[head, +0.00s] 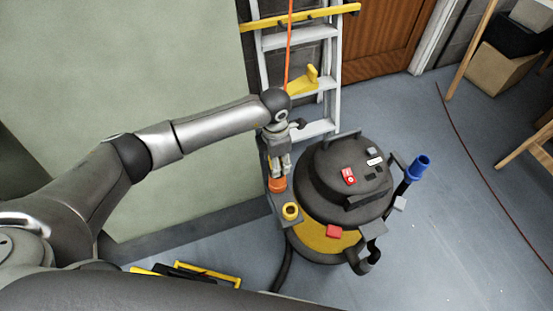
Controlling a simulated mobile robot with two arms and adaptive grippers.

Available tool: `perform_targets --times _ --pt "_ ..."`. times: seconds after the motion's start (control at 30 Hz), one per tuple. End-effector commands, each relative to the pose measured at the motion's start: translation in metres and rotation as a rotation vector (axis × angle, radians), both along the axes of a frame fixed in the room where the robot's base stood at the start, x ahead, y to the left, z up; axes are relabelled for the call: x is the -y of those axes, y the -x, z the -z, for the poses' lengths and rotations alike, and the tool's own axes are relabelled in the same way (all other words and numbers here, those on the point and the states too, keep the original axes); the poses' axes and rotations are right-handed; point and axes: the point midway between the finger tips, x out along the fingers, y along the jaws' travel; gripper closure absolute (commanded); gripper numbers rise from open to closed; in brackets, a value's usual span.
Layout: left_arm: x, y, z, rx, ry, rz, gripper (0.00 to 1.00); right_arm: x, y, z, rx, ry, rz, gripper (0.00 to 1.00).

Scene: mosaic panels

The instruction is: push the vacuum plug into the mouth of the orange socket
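My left gripper (279,172) points down at the left side of the black and yellow vacuum (326,240). An orange piece (277,185), which looks like the orange socket, is right at its fingertips. The fingers are close together, but I cannot tell whether they grip it. A yellow ring with a dark centre (291,211) sits on a grey bracket just below and to the right of the orange piece. I cannot tell for sure whether this is the vacuum plug. The socket's mouth is not clearly visible. My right gripper is not in view.
An orange cord (289,45) hangs in front of a ladder (300,38) behind my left wrist. A blue-ended tube (418,168) stands on the vacuum's right. A dark hose (284,265) runs along its left. Yellow and black items (205,272) lie at the front. Floor on the right is mostly clear.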

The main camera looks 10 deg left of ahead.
Motion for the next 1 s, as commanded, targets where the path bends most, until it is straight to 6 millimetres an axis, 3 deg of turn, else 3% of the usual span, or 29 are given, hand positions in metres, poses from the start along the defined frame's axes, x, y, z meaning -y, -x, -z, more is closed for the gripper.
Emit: perform_targets --times 0.27,0.47,0.8,1.0 --pt "0.0 0.0 0.0 0.0 0.0 0.0 0.41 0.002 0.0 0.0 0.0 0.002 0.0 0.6" --pt "0.0 0.0 -0.006 0.001 0.0 0.0 0.41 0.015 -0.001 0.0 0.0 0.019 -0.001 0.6" --pt "-0.001 0.001 -0.056 0.003 0.001 0.001 0.41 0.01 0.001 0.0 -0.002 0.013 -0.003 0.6" --pt "-0.001 0.002 -0.076 0.001 0.0 -0.001 0.41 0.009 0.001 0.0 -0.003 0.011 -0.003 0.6"
